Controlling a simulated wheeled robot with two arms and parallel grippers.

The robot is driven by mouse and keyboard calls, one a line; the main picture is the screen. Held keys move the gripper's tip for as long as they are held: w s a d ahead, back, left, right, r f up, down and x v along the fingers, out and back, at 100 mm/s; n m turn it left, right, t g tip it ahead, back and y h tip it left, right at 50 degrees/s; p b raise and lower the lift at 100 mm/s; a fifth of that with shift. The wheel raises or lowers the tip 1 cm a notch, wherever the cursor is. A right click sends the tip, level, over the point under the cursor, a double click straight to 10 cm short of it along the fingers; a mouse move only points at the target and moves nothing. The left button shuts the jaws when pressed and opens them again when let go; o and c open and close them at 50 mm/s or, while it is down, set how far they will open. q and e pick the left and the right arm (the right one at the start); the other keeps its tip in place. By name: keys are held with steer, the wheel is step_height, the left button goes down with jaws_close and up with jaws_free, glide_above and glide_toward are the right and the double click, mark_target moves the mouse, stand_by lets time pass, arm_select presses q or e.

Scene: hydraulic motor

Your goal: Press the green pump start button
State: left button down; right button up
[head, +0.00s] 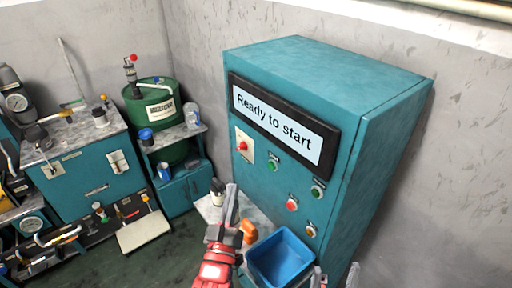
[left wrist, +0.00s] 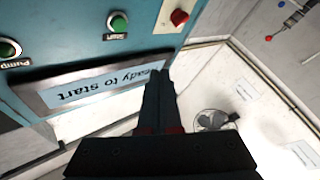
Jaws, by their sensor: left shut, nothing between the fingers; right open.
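The teal control cabinet (head: 370,110) carries a display (head: 280,125) reading "Ready to start". Below the display are a green button (head: 272,166) and, further right, another green button (head: 318,190). The upside-down left wrist view shows one green button (left wrist: 118,24) labelled "Start" and another (left wrist: 8,48) labelled "Pump", cut by the edge. My left gripper (head: 232,190) is shut and empty, pointing up left of the buttons; in the wrist view its fingers (left wrist: 158,85) overlap the display's end. They appear apart from both buttons. My right gripper (head: 335,275) is open at the bottom edge, mostly out of view.
A red switch (head: 242,146), a red button (head: 292,204) and another control (head: 311,230) share the panel. A blue bin (head: 280,258) and an orange object (head: 249,231) are below it. A green drum (head: 155,110) and teal workbench (head: 80,175) stand left.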

mark_target(271, 166)
arm_select(q)
steer(key=shift+w+a+r+g, duration=0.1)
steer(key=shift+w+r+g, duration=0.1)
steer(key=shift+g, duration=0.1)
steer(key=w+d+p, duration=0.1)
steer(key=w+d, duration=0.4)
steer(key=d, duration=0.2)
stand_by(0.5)
steer(key=shift+w+d, duration=0.1)
steer(key=shift+w, duration=0.05)
stand_by(1.8)
